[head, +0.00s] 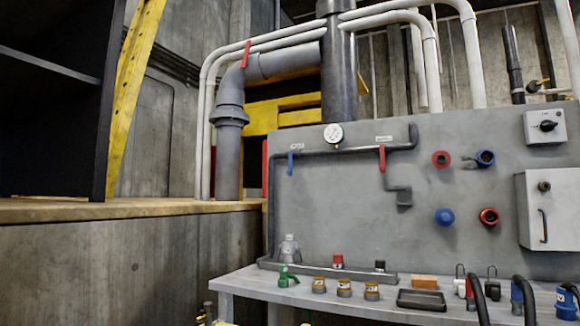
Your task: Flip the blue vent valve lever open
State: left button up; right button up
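The blue vent valve lever (290,163) is a small blue handle on the dark pipe at the upper left of the grey panel (330,215). It hangs down, roughly at right angles to the horizontal pipe run beside it. A small tag, too small to read, sits just above it. Neither of my grippers can be made out in the head view, and nothing touches the lever.
A red lever (382,158) hangs from the same pipe, right of the pressure gauge (333,134). Below, a grey bench (250,284) holds a clear bottle (289,248), several small fittings, a black tray (421,299) and hoses. The space before the blue lever looks clear.

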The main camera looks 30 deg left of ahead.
aim_at(290, 172)
jog(key=i+j, duration=1.2)
jog(key=j, duration=0.15)
jog(key=i+j+z, duration=0.1)
jog(key=i+j, duration=0.55)
